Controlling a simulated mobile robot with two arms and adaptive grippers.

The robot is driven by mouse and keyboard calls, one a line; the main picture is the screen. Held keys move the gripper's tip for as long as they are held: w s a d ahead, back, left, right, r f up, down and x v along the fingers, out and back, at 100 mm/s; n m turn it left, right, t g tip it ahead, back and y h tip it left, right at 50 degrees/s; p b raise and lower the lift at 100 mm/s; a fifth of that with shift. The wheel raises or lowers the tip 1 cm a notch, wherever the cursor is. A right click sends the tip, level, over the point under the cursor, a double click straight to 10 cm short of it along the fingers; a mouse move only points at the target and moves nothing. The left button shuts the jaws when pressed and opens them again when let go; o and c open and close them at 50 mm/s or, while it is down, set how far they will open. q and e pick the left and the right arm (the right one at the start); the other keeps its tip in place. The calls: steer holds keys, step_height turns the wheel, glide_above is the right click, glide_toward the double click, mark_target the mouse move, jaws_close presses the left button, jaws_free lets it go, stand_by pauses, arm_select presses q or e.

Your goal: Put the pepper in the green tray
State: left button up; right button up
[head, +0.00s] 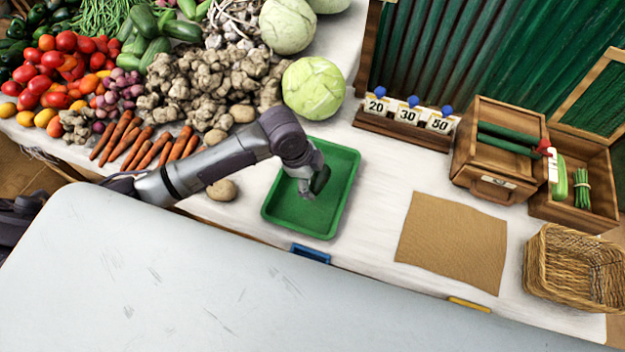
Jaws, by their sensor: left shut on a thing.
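The green tray (341,205) lies on the white cloth in the middle of the head view. My left arm comes in from the left, and my left gripper (308,192) points down over the tray. It is shut on a small dark green thing, which looks like the pepper (320,180). The pepper is partly hidden by the gripper, and I cannot tell whether it touches the tray floor. The rest of the tray looks empty. My right gripper is not in view.
Ginger (200,85), carrots (140,145) and cabbages (314,88) crowd the left and back. A brown mat (452,240) lies right of the tray, with a wicker basket (572,268) and a wooden box (497,150) beyond. Cloth between tray and mat is clear.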

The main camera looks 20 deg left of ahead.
mark_target(312, 183)
arm_select(q)
steer(key=shift+w+a+f, duration=0.2)
steer(key=shift+w+f, duration=0.25)
step_height(312, 183, down, 3)
steer(key=shift+f, duration=0.4)
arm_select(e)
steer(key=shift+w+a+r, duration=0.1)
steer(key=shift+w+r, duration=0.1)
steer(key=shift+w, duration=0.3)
arm_select(q)
steer(key=o, duration=0.9)
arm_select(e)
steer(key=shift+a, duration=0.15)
arm_select(q)
steer(key=v, duration=1.2)
steer(key=shift+r, duration=0.1)
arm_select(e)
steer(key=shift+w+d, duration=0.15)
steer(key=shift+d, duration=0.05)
